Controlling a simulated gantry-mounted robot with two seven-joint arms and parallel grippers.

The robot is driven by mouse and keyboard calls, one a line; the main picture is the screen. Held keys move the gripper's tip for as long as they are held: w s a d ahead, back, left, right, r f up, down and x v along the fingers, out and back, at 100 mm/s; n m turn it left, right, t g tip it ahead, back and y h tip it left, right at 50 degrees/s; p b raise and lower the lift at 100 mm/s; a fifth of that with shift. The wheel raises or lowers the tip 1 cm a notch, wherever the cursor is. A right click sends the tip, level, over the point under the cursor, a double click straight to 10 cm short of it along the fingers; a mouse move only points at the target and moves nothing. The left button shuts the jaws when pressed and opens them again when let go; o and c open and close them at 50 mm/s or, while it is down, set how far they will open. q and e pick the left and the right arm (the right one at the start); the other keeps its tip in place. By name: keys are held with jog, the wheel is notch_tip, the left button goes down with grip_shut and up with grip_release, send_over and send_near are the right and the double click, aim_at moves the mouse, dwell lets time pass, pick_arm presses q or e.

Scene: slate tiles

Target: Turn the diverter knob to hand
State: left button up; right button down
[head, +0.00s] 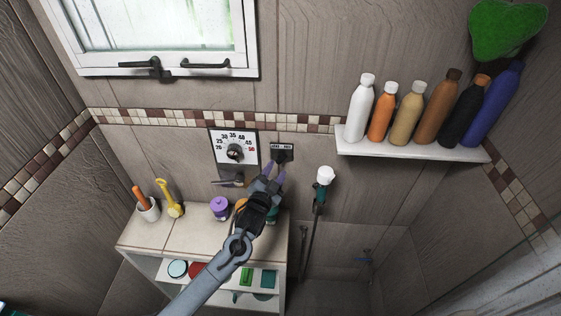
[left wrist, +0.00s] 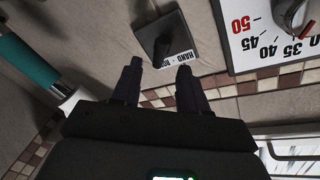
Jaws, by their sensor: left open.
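The diverter knob (head: 281,156) is a small dark knob on a dark square wall plate with a white label strip, right of the temperature dial. In the left wrist view the knob (left wrist: 163,46) and its plate show at the top centre; the label reads "HAND" at one end and its other end is unclear. My left gripper (head: 274,170) is just below the plate. Its two fingers (left wrist: 159,70) are spread, with nothing between them, and point at the plate. I cannot tell whether a fingertip touches it. My right gripper is not in view.
The temperature dial (head: 235,149) is left of the knob. A hand shower (head: 324,177) hangs to the right. A wall shelf (head: 410,147) holds several bottles. A low cabinet (head: 150,239) with a purple jar (head: 221,208) and other items stands below.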

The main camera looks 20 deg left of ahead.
aim_at(281, 161)
pick_arm(q)
jog(key=shift+w, duration=2.6)
jog(key=shift+c, duration=0.3)
jog(key=shift+f, duration=0.1)
grip_shut()
